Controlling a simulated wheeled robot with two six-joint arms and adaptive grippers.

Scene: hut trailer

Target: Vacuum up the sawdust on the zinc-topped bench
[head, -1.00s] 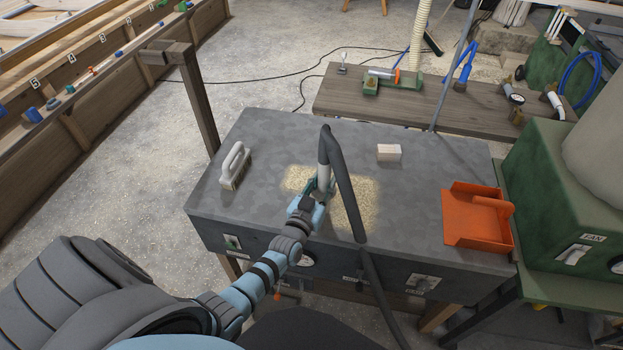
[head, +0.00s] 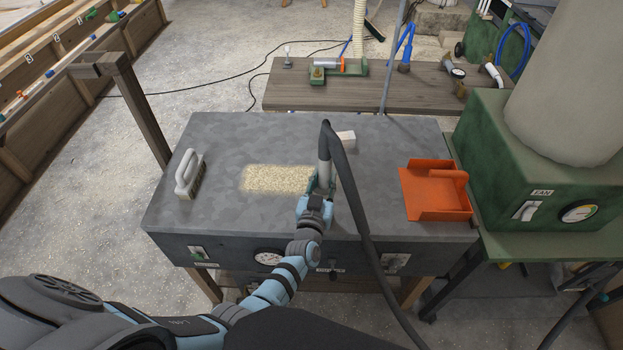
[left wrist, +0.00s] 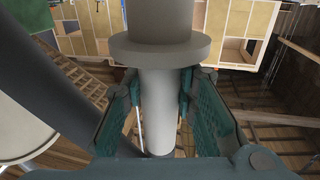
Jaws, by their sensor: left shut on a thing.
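The zinc-topped bench (head: 235,140) stands in front of me, with a pale patch of sawdust (head: 275,179) near its middle. My left gripper (head: 322,186) is over the bench at the patch's right end and is shut on the grey vacuum wand (head: 325,170). A dark hose (head: 352,195) bends over from the wand's top and runs down past the bench's front edge. In the left wrist view, the fingers (left wrist: 160,110) flank the wand's pale tube (left wrist: 160,95) below a wide collar. The wand's lower end is hidden in the head view. My right gripper is not in view.
A white-handled brush (head: 188,173) lies left on the bench, an orange dustpan (head: 420,205) right, and a pale block (head: 346,138) behind the wand. A green fan unit (head: 475,170) stands to the right. A wooden post (head: 142,120) rises at the left.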

